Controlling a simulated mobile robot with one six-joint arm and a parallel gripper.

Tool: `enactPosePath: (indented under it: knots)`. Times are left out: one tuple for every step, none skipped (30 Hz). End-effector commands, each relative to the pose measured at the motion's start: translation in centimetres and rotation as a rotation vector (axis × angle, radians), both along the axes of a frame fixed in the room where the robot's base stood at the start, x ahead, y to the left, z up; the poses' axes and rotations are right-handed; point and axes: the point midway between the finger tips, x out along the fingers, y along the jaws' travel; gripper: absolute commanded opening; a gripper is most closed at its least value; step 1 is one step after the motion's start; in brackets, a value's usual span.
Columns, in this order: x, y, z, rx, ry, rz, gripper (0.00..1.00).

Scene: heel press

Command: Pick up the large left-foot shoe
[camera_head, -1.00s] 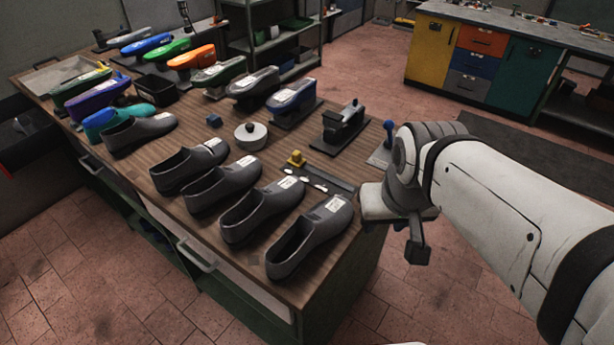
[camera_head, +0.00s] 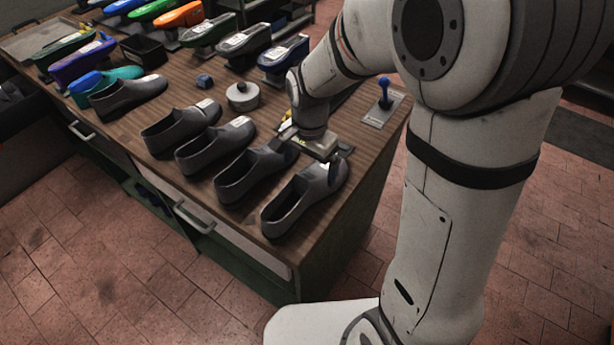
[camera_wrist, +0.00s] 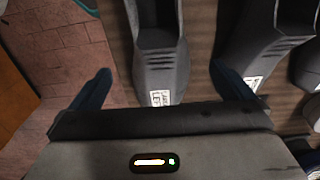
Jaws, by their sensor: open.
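The end shoe (camera_head: 305,197) is nearest the table's right edge. My gripper (camera_head: 311,165) is above its toe end, partly hiding it and the neighbouring shoe (camera_head: 248,175). In the wrist view my gripper (camera_wrist: 160,72) is open, with the end shoe (camera_wrist: 162,62) between its two fingers. I cannot tell whether they touch it. The neighbouring shoe (camera_wrist: 262,48) lies outside the right finger.
More grey shoes (camera_head: 180,127) stand further left. A round grey pot (camera_head: 242,97) and a small blue block (camera_head: 205,81) lie behind them. Coloured shoe forms (camera_head: 180,15) line the back. A plate with a blue-knobbed lever (camera_head: 383,104) is at the right edge.

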Motion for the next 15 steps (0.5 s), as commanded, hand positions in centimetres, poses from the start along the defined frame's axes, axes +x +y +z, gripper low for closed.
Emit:
enactPosePath:
  knots:
    - [0.0, 0.1, -0.6, -0.001, 0.005, -0.002, 1.0]
    - [0.0, 0.1, -0.9, -0.002, 0.006, -0.003, 1.0]
    - [0.0, 0.1, -1.4, -0.001, 0.005, -0.003, 1.0]
    - [0.0, 0.1, -1.7, -0.001, 0.005, -0.003, 1.0]
    - [-0.1, 0.1, -2.0, -0.001, 0.005, -0.002, 1.0]
    - [-0.1, 0.1, -2.4, -0.001, 0.005, -0.002, 1.0]
    - [-0.1, 0.1, -2.7, -0.002, 0.006, -0.002, 1.0]
    - [-0.1, 0.1, -3.0, -0.001, 0.005, -0.002, 1.0]
    - [-0.2, 0.1, -3.4, -0.002, 0.006, -0.001, 1.0]
    - [-0.2, 0.2, -3.9, -0.001, 0.006, -0.001, 1.0]
    - [-0.2, 0.2, -4.3, -0.002, 0.007, -0.001, 1.0]
    - [-0.2, 0.2, -4.9, -0.001, 0.006, 0.0, 1.0]
    - [-0.3, 0.2, -5.3, -0.002, 0.007, 0.0, 1.0]
    - [-0.3, 0.3, -5.8, -0.002, 0.006, 0.0, 1.0]
    - [-0.2, 0.2, -6.3, -0.001, 0.006, 0.0, 1.0]
